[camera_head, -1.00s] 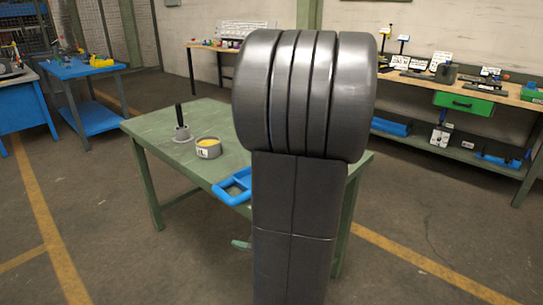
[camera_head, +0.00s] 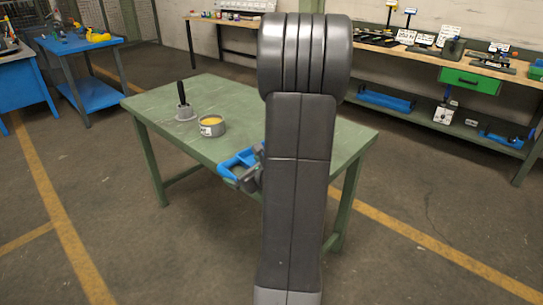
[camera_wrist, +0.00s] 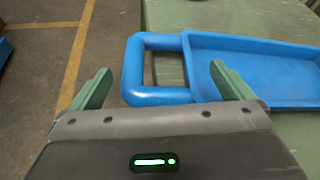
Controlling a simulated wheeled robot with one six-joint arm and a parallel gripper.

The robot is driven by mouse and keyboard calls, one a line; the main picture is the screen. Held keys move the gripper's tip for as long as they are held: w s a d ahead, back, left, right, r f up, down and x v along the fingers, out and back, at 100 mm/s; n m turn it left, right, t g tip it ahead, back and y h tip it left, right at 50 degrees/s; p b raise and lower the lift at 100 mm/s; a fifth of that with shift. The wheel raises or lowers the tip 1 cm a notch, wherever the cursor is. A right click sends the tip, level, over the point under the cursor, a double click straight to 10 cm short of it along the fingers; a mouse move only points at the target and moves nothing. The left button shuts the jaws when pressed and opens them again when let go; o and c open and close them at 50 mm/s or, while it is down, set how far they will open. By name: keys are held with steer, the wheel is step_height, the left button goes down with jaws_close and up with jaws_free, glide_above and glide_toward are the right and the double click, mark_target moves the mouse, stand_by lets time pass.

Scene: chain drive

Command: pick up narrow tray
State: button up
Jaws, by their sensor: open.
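The narrow tray (camera_wrist: 262,48) is blue and shallow, with a loop handle (camera_wrist: 151,97) at its left end in the wrist view. It lies on the green table, with the handle over the table's edge. In the head view the tray (camera_head: 236,160) shows only in part, as my arm hides the rest. My gripper (camera_wrist: 155,80) is open, with green fingers spread wide. The handle lies between and just beyond the fingertips; the right finger overlaps the tray's near left corner in the picture. I cannot tell whether they touch. In the head view my gripper (camera_head: 252,176) is beside the handle.
A blue cart (camera_head: 85,75) stands at left, a workbench (camera_head: 420,65) behind at right. Floor is open in front.

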mark_target(231, 167)
steer(key=x, duration=0.2)
steer(key=f+x, duration=0.1)
steer(key=x, duration=0.1)
steer(key=shift+a, duration=0.1)
steer(key=c, duration=1.8)
steer(key=shift+w+r, duration=0.1)
steer(key=shift+r, duration=0.05)
steer(key=shift+c, duration=0.5)
